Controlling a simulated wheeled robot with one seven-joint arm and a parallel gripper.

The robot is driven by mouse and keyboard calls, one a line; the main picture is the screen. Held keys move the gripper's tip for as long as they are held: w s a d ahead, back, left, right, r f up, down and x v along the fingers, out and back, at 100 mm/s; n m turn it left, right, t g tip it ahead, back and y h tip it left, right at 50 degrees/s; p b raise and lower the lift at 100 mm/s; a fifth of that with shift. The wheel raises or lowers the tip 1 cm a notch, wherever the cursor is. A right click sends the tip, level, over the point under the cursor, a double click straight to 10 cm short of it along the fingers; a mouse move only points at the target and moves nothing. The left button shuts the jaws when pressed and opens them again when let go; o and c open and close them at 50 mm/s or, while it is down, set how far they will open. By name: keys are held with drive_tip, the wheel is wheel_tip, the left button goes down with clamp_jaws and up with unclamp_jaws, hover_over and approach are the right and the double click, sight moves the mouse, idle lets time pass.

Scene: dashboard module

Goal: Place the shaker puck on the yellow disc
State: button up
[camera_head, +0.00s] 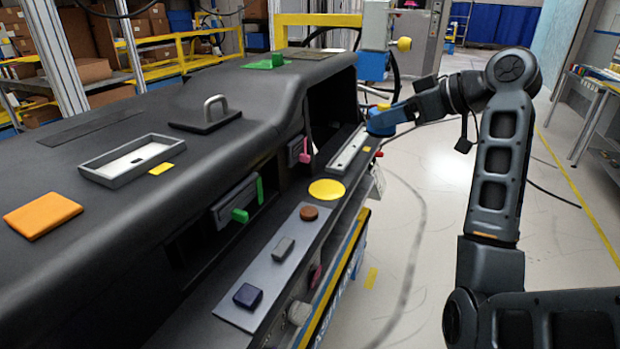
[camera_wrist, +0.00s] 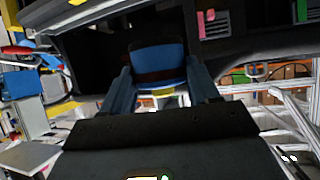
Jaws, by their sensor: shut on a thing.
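The yellow disc (camera_head: 327,189) lies flat on the front ledge of the dashboard module, in front of the dark opening, and is bare. My gripper (camera_head: 385,119) is beyond and to the right of it in the head view, near the far end of the ledge. My gripper is shut on a blue rounded piece (camera_head: 380,129), which appears to be the shaker puck. In the wrist view this blue piece (camera_wrist: 158,57) sits between the two fingers (camera_wrist: 160,88). Whether it touches anything below is unclear.
A grey slotted tray (camera_head: 347,150) lies on the ledge close to my gripper. A brown round piece (camera_head: 309,213), a grey block (camera_head: 284,249) and a dark blue block (camera_head: 248,295) stand on the grey strip in front of the disc. A pink lever (camera_head: 304,152) sticks out nearby.

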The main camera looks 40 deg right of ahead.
drive_tip(key=w+a+f, duration=0.1)
drive_tip(key=a+f, duration=0.1)
drive_tip(key=a, duration=0.1)
drive_tip(key=w+a+f+p, duration=0.1)
drive_tip(key=w+a+f, duration=0.1)
drive_tip(key=a, duration=0.1)
drive_tip(key=w+a+f, duration=0.2)
drive_tip(key=a, duration=0.2)
drive_tip(key=shift+w+f, duration=0.2)
drive_tip(key=shift+f, duration=0.2)
drive_tip(key=shift+f+p, duration=0.45)
drive_tip(key=shift+f, duration=1.55)
drive_tip(key=shift+f, duration=0.15)
drive_tip(key=o, duration=1.4)
drive_tip(key=shift+o, duration=0.2)
drive_tip(key=v, duration=1.2)
drive_tip(key=shift+b, duration=0.45)
